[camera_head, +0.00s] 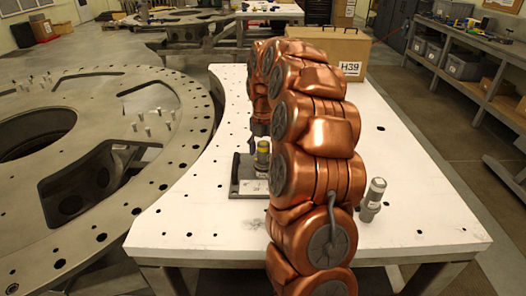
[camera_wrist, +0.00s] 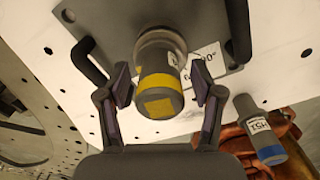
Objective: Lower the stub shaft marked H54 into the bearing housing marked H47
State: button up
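A grey stub shaft with a yellow band and a yellow patch on its end (camera_wrist: 160,90) stands upright at a grey plate with handles (camera_wrist: 115,25). In the head view its yellow top (camera_head: 263,150) shows above that plate (camera_head: 247,187), partly behind my arm. My gripper (camera_wrist: 161,105) is open, with one finger on each side of this shaft and gaps to both. A second grey shaft (camera_wrist: 262,132) has a blue band and a label that reads like H51 or H54. It stands on the table, right of my arm in the head view (camera_head: 373,200). I cannot read an H47 mark.
The white table (camera_head: 190,222) has small holes and is clear at its front left. A brown box marked H39 (camera_head: 322,45) stands at its back. A large round metal plate (camera_head: 80,205) with pins lies to the left. A shelf bench (camera_head: 470,55) runs along the right.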

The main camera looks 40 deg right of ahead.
jog(key=shift+r, duration=0.1)
notch_tip(320, 180, up, 11)
jog(key=shift+w+f, duration=0.1)
jog(key=shift+r, duration=0.5)
dwell(0.3)
dwell(0.4)
